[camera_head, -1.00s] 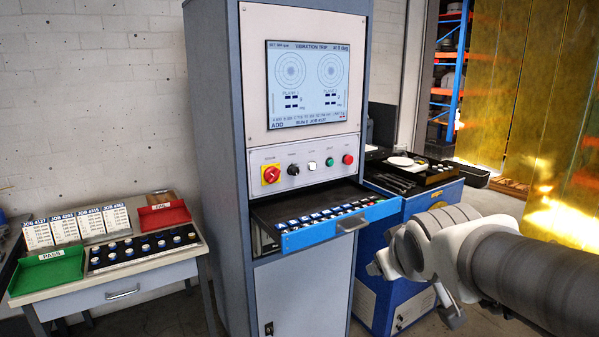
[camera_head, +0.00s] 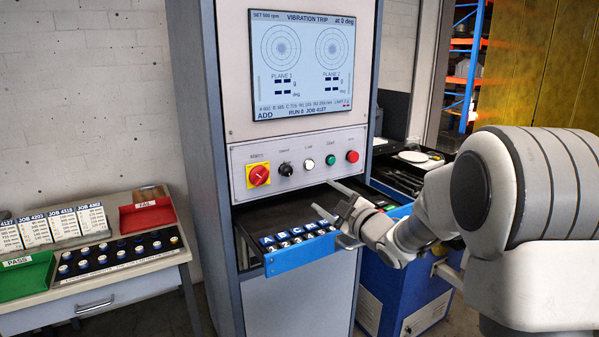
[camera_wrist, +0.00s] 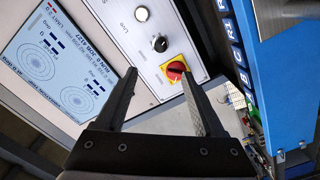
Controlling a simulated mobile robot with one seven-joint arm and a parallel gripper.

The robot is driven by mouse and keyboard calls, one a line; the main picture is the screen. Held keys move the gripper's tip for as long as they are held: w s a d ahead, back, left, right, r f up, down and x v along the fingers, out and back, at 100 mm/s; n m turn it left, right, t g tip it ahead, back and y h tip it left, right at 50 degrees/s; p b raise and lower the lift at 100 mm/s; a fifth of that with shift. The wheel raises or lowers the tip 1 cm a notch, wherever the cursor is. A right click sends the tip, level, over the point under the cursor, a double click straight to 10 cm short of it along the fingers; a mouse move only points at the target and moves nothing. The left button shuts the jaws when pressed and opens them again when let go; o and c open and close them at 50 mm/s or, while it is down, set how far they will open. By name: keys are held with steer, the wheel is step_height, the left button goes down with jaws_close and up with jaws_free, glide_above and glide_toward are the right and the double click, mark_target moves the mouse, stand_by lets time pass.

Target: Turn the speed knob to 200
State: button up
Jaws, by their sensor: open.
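The black speed knob (camera_head: 286,169) is on the grey control panel, between the red-and-yellow rotary switch and a white button. Its small label and pointer are too blurred to read. It also shows in the wrist view (camera_wrist: 160,43), beyond my fingertips. The screen (camera_head: 302,62) above the panel seems to read "SET 500 rpm" and "VIBRATION TRIP". My gripper (camera_head: 321,195) is open and empty, in front of the panel and above the drawer, to the right of and below the knob. In the wrist view my two fingers (camera_wrist: 160,73) are spread apart, touching nothing visible.
The red-and-yellow switch (camera_head: 258,175) is close beside the knob. A green button (camera_head: 331,160) and a red button (camera_head: 352,156) are farther right. The open blue drawer (camera_head: 305,250) with lettered pieces juts out below the panel. A side table (camera_head: 95,290) with trays stands left.

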mark_target(288, 172)
steer(key=p+x, duration=0.1)
steer(key=x, duration=0.8)
steer(key=p+x, duration=0.1)
steer(key=x, duration=0.7)
steer(key=shift+w+a, duration=0.2)
steer(key=shift+a, duration=0.25)
jaws_close()
